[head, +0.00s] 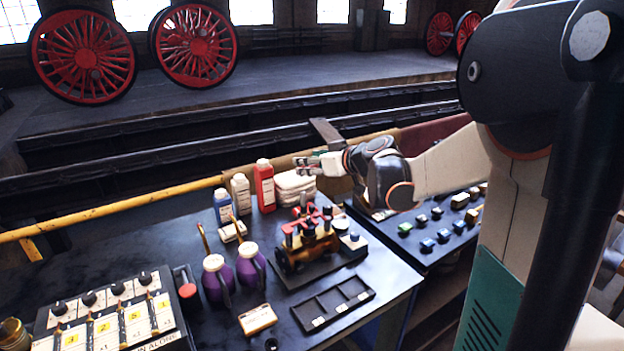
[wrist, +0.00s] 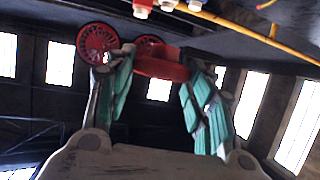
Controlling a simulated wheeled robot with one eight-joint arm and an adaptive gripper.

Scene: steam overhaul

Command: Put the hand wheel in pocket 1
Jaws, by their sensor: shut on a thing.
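My gripper (head: 308,166) is above the back of the workbench, over the folded white cloths. In the wrist view, its green fingers (wrist: 160,80) are shut on a red rounded part, the hand wheel (wrist: 160,66). The hand wheel is hard to make out in the head view. The black tray (head: 366,295) with a row of pockets lies at the bench's front right, in front of the small engine model. Its pockets look empty, and white labels sit along its front edge. The pocket numbers are too small to read.
The engine model (head: 309,243) with red fittings stands behind the tray. Bottles, including a red one (head: 264,187), stand beside the cloths (head: 294,186). Purple oil cans (head: 217,278) and a switch panel (head: 108,318) are left. A yellow rail (head: 110,208) runs behind the bench.

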